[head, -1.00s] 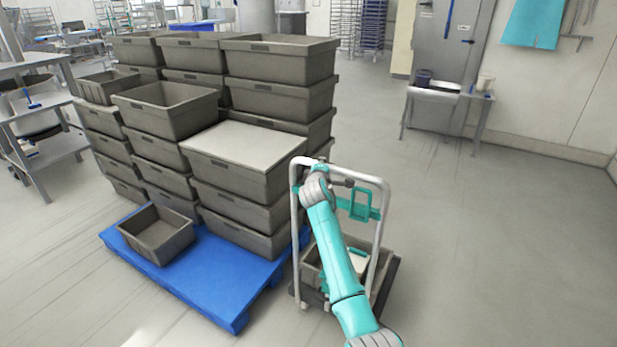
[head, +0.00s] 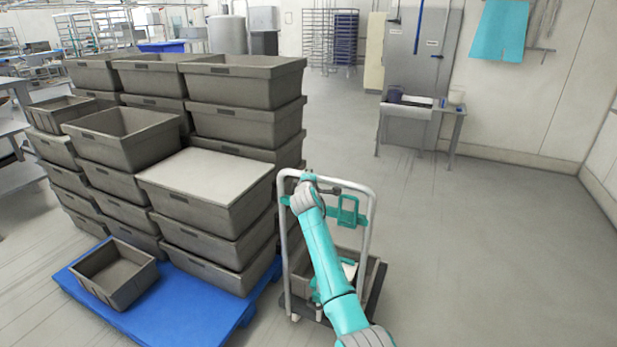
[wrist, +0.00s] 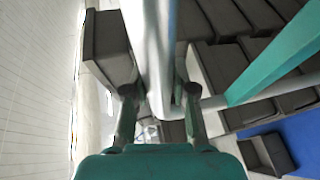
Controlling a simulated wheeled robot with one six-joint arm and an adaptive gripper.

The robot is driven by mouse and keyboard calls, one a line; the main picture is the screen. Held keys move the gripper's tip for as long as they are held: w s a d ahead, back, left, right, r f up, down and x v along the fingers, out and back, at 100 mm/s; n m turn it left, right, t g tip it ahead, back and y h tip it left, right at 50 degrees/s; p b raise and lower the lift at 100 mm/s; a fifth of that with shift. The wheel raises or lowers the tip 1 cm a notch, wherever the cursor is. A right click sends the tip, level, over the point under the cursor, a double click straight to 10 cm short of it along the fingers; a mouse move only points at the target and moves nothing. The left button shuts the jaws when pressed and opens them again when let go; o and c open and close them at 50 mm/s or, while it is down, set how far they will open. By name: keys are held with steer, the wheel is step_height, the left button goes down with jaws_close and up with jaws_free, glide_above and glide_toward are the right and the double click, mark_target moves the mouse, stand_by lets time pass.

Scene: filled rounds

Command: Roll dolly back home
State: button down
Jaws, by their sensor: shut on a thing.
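The dolly (head: 284,245) has an upright silver tube handle with a teal crossbar and bracket, and a dark low deck. A grey crate (head: 303,280) sits on the deck, partly hidden behind my arm. My gripper (head: 323,188) is at the upper part of the dolly's handle frame. In the wrist view, my gripper's fingers (wrist: 160,112) are on both sides of a pale metal tube (wrist: 150,50) of the handle, shut on it. The exact contact is partly hidden. No marked home spot for the dolly can be made out.
A blue pallet (head: 185,325) stacked with grey crates (head: 215,205) stands close on the dolly's left. A side table (head: 408,112) stands by the far wall beside a grey door (head: 425,60). The floor (head: 470,250) to the right is open.

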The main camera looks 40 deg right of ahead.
steer(key=shift+d+r, duration=0.15)
steer(key=shift+r, duration=0.05)
steer(key=c, duration=0.9)
jaws_free()
steer(key=shift+w+d+f, duration=0.1)
steer(key=shift+s+a, duration=0.3)
steer(key=shift+a, duration=0.05)
steer(key=v, duration=1.1)
